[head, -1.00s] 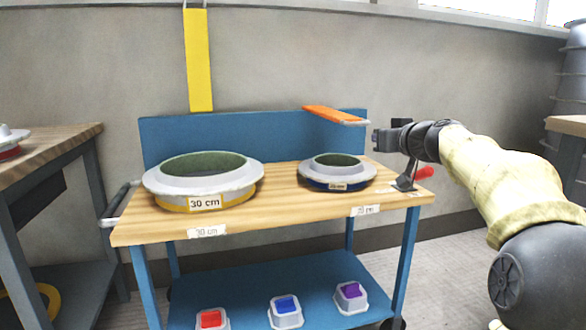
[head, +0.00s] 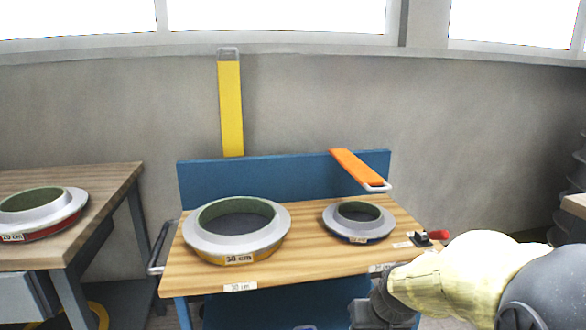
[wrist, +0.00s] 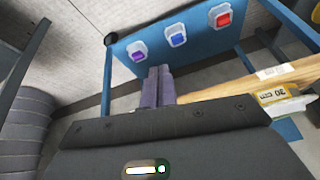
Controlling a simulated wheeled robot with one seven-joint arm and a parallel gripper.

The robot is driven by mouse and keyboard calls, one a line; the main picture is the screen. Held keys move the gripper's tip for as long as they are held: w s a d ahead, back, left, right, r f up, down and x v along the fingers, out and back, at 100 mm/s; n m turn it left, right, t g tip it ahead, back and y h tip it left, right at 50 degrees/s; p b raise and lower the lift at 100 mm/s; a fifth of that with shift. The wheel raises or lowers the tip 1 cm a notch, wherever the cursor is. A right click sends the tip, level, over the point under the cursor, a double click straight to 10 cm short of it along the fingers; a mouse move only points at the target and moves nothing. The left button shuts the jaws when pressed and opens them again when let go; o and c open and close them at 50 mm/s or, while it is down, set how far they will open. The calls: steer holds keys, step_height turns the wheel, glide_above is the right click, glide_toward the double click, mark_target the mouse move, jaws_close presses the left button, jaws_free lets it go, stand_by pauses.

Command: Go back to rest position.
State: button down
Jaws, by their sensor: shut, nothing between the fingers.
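My gripper (wrist: 159,86) shows in the wrist view with its two fingers pressed together and nothing between them. In the head view my arm is at the lower right, with its end low in front of the cart's right front corner. The fingertips are hard to make out there. The blue cart with a wooden top (head: 300,262) stands ahead. It carries a large ring mould labelled 30 cm (head: 237,228) and a smaller ring mould (head: 358,221).
A red-handled clamp (head: 432,237) sits at the cart top's right end. A bench (head: 100,181) with another mould (head: 42,213) stands left.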

steer(key=s+r+g+p, duration=0.15)
steer(key=s+p, duration=0.35)
steer(key=s, duration=0.5)
step_height(320, 180, up, 37)
steer(key=p, duration=3.7)
steer(key=shift+a+f+g+h, duration=0.15)
steer(key=shift+a+g+h, duration=0.05)
steer(key=shift+g+h, duration=0.25)
steer(key=shift+s, duration=0.1)
